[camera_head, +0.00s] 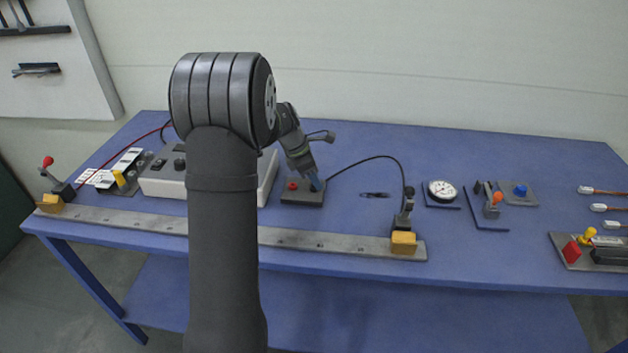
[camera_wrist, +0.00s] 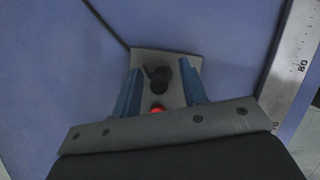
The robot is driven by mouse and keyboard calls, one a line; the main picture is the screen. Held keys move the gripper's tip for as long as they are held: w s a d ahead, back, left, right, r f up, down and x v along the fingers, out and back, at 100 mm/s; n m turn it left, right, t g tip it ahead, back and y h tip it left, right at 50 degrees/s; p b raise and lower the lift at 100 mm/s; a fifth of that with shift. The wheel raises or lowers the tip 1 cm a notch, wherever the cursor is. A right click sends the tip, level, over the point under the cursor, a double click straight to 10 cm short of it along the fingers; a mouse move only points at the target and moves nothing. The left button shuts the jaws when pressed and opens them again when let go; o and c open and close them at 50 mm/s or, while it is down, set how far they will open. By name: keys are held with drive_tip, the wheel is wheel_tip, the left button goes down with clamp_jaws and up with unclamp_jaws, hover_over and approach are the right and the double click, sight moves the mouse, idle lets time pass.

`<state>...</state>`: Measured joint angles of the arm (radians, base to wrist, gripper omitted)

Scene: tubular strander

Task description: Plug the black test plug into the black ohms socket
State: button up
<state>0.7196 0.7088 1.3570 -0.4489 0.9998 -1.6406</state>
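A black plug (camera_wrist: 159,76) with a black cable stands on a small dark plate (camera_head: 288,199), which shows grey in the wrist view (camera_wrist: 145,57). A red knob or socket (camera_head: 292,185) sits on the same plate, also seen in the wrist view (camera_wrist: 157,108). My gripper (camera_head: 317,184) points down at the plate. In the wrist view its blue fingers (camera_wrist: 161,70) are open on either side of the plug, with gaps between. What is under the plug is hidden. I cannot make out a labelled ohms socket.
A white box (camera_head: 160,188) with black parts stands left, partly hidden by my arm. The black cable (camera_head: 372,157) arcs right to a clamp post (camera_head: 404,212). A steel ruler (camera_head: 320,241) runs along the front edge. A dial gauge (camera_head: 442,190) lies right. The table behind is clear.

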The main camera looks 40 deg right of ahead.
clamp_jaws()
drive_tip(key=shift+r, duration=0.5)
drive_tip(key=r, duration=0.2)
drive_tip(key=s+r, duration=0.1)
drive_tip(key=shift+d+r, duration=0.1)
drive_tip(key=shift+r, duration=0.25)
drive_tip(key=s+d+r, duration=0.2)
drive_tip(key=s+r, duration=0.4)
drive_tip(key=s, duration=0.3)
drive_tip(key=w+a+n+t, duration=0.1)
drive_tip(key=w+a+n, duration=0.2)
drive_tip(key=w, duration=0.6)
drive_tip(key=w+a+r+n+t, duration=0.1)
drive_tip(key=w+a+n, duration=0.2)
drive_tip(key=w, duration=0.6)
drive_tip(key=w+a+r+n+t, duration=0.1)
drive_tip(key=w+a+n, duration=0.2)
drive_tip(key=w, duration=0.7)
drive_tip(key=shift+a+r+t, duration=0.25)
drive_tip(key=shift+t, duration=0.05)
drive_tip(key=shift+w, duration=0.1)
